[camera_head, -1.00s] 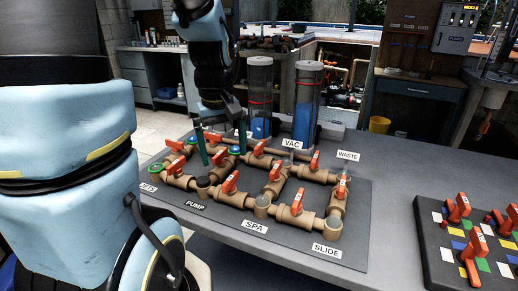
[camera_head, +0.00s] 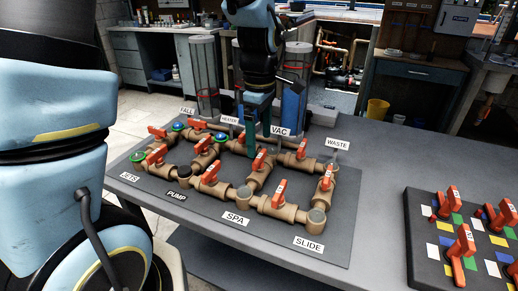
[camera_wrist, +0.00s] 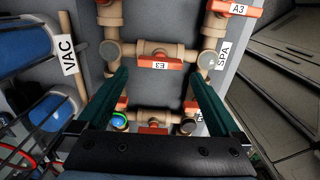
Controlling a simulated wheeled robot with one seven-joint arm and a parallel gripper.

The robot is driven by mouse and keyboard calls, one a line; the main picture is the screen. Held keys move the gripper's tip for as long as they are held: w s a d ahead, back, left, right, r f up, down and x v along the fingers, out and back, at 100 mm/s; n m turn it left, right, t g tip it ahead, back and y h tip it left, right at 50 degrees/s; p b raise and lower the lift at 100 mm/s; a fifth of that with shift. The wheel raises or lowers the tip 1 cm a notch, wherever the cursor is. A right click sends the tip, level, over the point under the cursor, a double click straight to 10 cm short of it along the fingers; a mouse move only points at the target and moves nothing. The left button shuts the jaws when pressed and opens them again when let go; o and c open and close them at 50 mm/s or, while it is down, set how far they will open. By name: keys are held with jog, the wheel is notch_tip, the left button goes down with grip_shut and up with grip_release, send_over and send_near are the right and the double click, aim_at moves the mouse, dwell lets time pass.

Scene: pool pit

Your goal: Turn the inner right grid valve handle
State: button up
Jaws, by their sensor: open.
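A grid of brown pipes with orange valve handles lies on a dark board (camera_head: 340,235) on the table. The inner right valve handle (camera_head: 259,159) sits between the VAC and SPA labels; in the wrist view a handle marked E3 (camera_wrist: 160,63) lies crosswise on its pipe. My gripper (camera_head: 254,127) points down over the back of the grid near the VAC label. Its two teal fingers are wide apart and empty. In the wrist view my gripper (camera_wrist: 157,75) has one fingertip towards each end of the E3 handle; I cannot tell the remaining height above it.
Clear cylinders with blue content (camera_head: 292,105) stand behind the grid, close to my arm. Label signs such as VAC (camera_head: 281,131) and WASTE (camera_head: 338,144) stand up at the back edge. A second board with orange handles (camera_head: 425,270) is at the right.

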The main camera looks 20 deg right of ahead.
aim_at(260, 156)
jog(key=shift+f, duration=2.25)
jog(key=c, duration=1.1)
